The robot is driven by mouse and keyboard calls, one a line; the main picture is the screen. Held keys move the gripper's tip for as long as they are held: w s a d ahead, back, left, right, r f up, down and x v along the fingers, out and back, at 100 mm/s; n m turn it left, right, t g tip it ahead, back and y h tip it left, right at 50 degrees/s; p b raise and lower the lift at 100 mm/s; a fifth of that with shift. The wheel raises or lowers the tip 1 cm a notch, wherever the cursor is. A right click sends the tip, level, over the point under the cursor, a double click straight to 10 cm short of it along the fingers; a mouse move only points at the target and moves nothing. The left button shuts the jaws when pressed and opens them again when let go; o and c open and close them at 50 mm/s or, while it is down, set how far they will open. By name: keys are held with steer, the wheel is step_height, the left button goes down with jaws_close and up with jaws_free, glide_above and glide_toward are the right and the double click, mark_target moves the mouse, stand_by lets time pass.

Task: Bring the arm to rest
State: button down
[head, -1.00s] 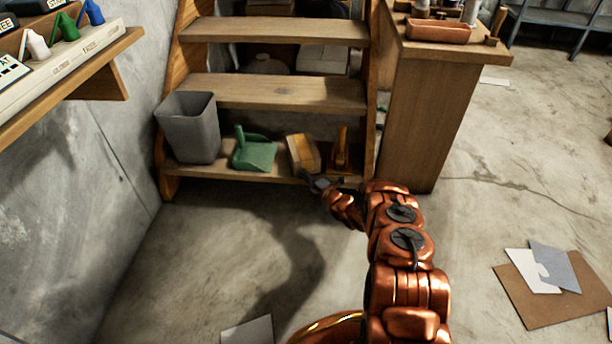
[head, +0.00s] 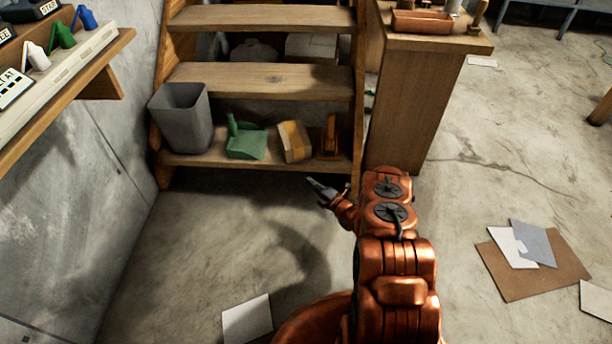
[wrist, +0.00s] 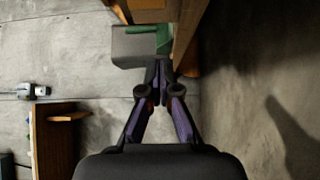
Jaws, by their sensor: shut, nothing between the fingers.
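My gripper (head: 318,187) is at the end of my copper-coloured arm, in front of and a little below the lowest shelf (head: 205,162) in the head view. It is apart from the things on that shelf. In the wrist view my gripper (wrist: 158,68) shows with its fingertips together and nothing between them. My arm reaches forward from the bottom right of the head view and is bent near the wrist.
A grey bin (head: 182,120), green dustpan (head: 246,140), cardboard box (head: 294,142) and orange-brown object (head: 329,138) stand on the lowest shelf. A wooden cabinet (head: 415,110) stands right of my gripper. Papers (head: 247,320) lie on the floor. Floor left of my arm is mostly clear.

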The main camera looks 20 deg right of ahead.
steer(key=shift+s, duration=0.25)
stand_by(0.3)
